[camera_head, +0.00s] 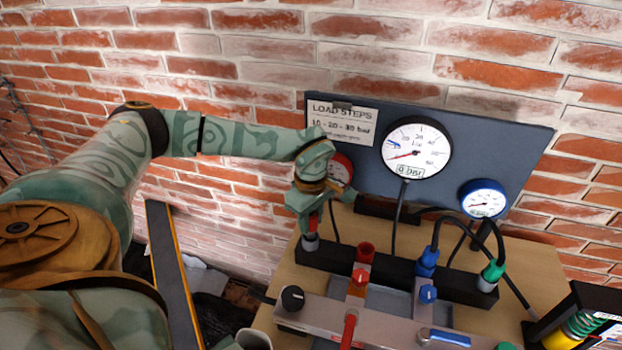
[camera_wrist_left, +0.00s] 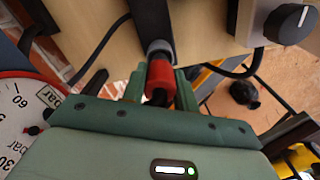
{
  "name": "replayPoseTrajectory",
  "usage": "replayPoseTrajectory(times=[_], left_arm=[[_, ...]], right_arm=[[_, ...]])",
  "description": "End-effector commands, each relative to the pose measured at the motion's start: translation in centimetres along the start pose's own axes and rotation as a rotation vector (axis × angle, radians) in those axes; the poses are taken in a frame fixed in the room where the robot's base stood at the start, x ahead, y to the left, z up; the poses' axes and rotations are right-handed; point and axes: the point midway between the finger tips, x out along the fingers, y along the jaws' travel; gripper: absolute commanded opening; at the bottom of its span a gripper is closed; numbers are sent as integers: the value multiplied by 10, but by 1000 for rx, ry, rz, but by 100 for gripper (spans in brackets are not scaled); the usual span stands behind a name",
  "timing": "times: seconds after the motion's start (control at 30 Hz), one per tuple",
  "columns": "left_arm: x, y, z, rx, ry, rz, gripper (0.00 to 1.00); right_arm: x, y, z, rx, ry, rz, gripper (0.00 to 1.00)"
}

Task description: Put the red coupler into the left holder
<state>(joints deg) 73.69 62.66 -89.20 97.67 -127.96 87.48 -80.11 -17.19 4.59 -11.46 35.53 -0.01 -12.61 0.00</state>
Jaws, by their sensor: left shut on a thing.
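The red coupler (camera_head: 312,223) is between the fingers of my left gripper (camera_head: 316,208), at the left end of the black holder bar (camera_head: 340,259). In the left wrist view, the gripper (camera_wrist_left: 160,88) is shut on the red coupler (camera_wrist_left: 161,72). The coupler's end meets the grey ring of the left holder (camera_wrist_left: 158,47), which also shows in the head view (camera_head: 310,243). How deep it sits in the ring cannot be told. My right gripper is not in view.
A red fitting (camera_head: 365,251), a blue coupler (camera_head: 428,262) and a green coupler (camera_head: 492,273) stand to the right. A dark gauge panel (camera_head: 510,148) rises behind. A metal manifold with a black knob (camera_head: 293,298) lies in front. Hoses curve at the right.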

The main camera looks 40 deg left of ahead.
Motion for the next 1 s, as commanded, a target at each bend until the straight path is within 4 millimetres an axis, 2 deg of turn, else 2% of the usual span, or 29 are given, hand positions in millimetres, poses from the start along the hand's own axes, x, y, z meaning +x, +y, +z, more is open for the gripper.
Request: replayPoseTrajectory(times=[0.27,0.7,1.0], left_arm=[[1,0,0,0,0,0,6],[14,0,0,1,0,1,6],[14,0,0,0,0,1,6]], right_arm=[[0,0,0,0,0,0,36],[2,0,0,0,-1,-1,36],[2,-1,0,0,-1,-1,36]])
